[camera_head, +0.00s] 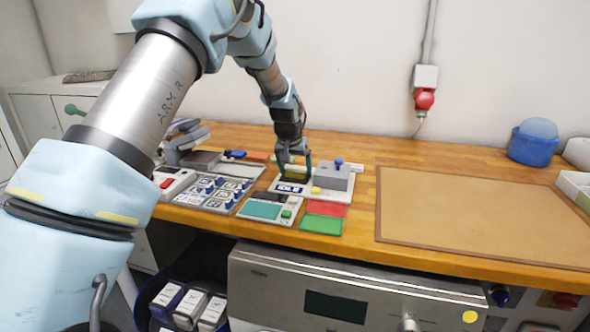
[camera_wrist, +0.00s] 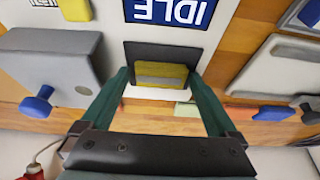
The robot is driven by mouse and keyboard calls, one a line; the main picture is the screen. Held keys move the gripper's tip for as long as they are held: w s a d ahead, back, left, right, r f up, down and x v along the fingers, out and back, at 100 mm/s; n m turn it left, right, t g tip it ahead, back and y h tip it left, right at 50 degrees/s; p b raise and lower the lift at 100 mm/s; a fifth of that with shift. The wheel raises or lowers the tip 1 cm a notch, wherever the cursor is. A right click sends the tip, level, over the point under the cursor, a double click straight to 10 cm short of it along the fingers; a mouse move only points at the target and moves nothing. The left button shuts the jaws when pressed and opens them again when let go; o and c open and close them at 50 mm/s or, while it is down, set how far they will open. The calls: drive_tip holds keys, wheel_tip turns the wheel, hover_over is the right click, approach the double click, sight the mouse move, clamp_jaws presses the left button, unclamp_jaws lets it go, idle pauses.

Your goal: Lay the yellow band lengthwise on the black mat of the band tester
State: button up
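The yellow band (camera_wrist: 161,75) is a short yellow-and-grey piece between my gripper's teal fingertips (camera_wrist: 160,78), its ends against them. In the head view my gripper (camera_head: 294,164) reaches down over the band tester (camera_head: 341,192), with the yellow band (camera_head: 297,171) between its fingers. The black mat (camera_wrist: 160,49) lies under and behind the band, beside the blue IDLE display (camera_wrist: 170,10). The band covers part of the mat. I cannot tell whether it touches the mat.
A grey block with a blue knob (camera_head: 334,177) stands on the tester right of my gripper. A device with a teal panel (camera_head: 262,210), red and green pads (camera_head: 322,224) and a tray of blue-and-white pieces (camera_head: 213,192) lie nearby. The brown board (camera_head: 480,220) is bare.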

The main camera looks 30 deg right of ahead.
drive_tip(key=shift+a, duration=0.1)
drive_tip(key=shift+r, duration=0.25)
drive_tip(key=b+v, duration=0.2)
drive_tip(key=v, duration=0.9)
drive_tip(key=shift+s+r+b, duration=0.15)
drive_tip(key=shift+r+b, duration=0.2)
drive_tip(key=shift+b, duration=0.05)
drive_tip(key=s+a+f+n+y, duration=0.1)
drive_tip(key=a+f+n, duration=0.1)
drive_tip(key=a, duration=1)
drive_tip(key=s+a+f+n+y, duration=0.1)
drive_tip(key=a+n, duration=0.1)
drive_tip(key=a, duration=1)
drive_tip(key=s+a+f+n, duration=0.1)
drive_tip(key=s+a+f, duration=0.1)
drive_tip(key=s+a, duration=0.5)
drive_tip(key=s+a+f+n+g, duration=0.1)
drive_tip(key=s+a+f+n, duration=0.1)
drive_tip(key=s+a, duration=0.5)
drive_tip(key=a+f, duration=0.1)
drive_tip(key=a, duration=0.3)
drive_tip(key=shift+s+g+y, duration=0.15)
drive_tip(key=shift+g+y, duration=0.15)
drive_tip(key=shift+y, duration=0.1)
